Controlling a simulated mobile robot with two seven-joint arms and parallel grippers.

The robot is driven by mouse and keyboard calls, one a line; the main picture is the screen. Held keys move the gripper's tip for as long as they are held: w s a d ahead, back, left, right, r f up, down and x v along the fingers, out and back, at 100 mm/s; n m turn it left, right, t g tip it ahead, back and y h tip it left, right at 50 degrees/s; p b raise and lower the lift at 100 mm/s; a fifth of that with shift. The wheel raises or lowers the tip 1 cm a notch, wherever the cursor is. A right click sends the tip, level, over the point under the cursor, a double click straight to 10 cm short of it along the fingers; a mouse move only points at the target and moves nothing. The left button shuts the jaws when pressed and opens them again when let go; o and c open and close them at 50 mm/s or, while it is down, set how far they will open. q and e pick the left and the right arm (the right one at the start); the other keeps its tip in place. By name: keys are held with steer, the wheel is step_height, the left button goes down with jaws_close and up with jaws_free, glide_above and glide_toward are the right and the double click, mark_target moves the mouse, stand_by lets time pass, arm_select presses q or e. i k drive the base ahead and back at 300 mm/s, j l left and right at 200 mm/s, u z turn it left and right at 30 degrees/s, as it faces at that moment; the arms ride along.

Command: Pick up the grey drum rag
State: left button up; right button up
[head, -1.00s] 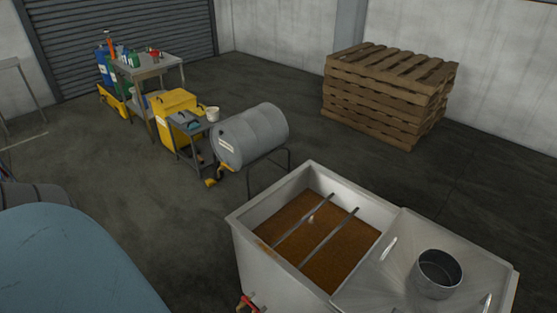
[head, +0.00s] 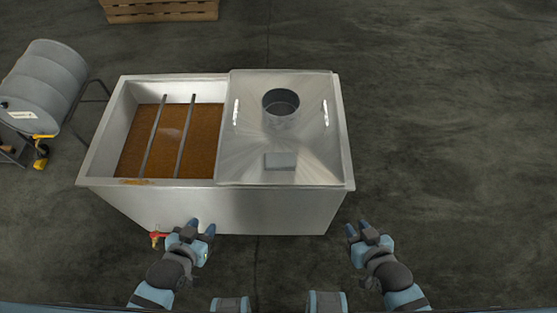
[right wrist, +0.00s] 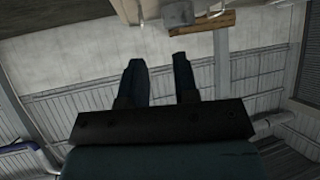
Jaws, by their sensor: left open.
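A small flat grey rectangle (head: 280,160) lies on the near part of the steel tank's lid (head: 250,150). It may be the grey drum rag, but I cannot tell for sure. No other rag is clear in the head view. My left gripper (head: 203,227) is open and empty in front of the tank's near wall, near a red valve. My right gripper (head: 358,227) is open and empty, just right of the tank's near right corner. Its two fingers stand apart in the right wrist view (right wrist: 158,60).
The steel tank (head: 250,208) has an open left half with brown liquid (head: 203,145) and two bars across it. The lid carries a round collar (head: 280,103) and two handles. A grey drum (head: 42,82) lies on a stand at the left. The floor at right is clear.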

mark_target(273, 161)
steer(key=l+u, duration=0.35)
steer(key=l, duration=0.2)
steer(key=k+l+u, duration=0.2)
steer(key=l+u, duration=0.2)
steer(key=l, duration=0.15)
steer(key=l+u, duration=0.35)
steer(key=l, duration=0.15)
steer(key=k+l+u, duration=0.15)
steer(key=l+u, duration=0.2)
steer(key=i+l+u, duration=0.1)
steer(key=l+u, duration=0.35)
steer(key=l, duration=0.15)
steer(key=l+u, duration=0.45)
steer(key=i+l, duration=0.05)
steer(key=l, duration=0.1)
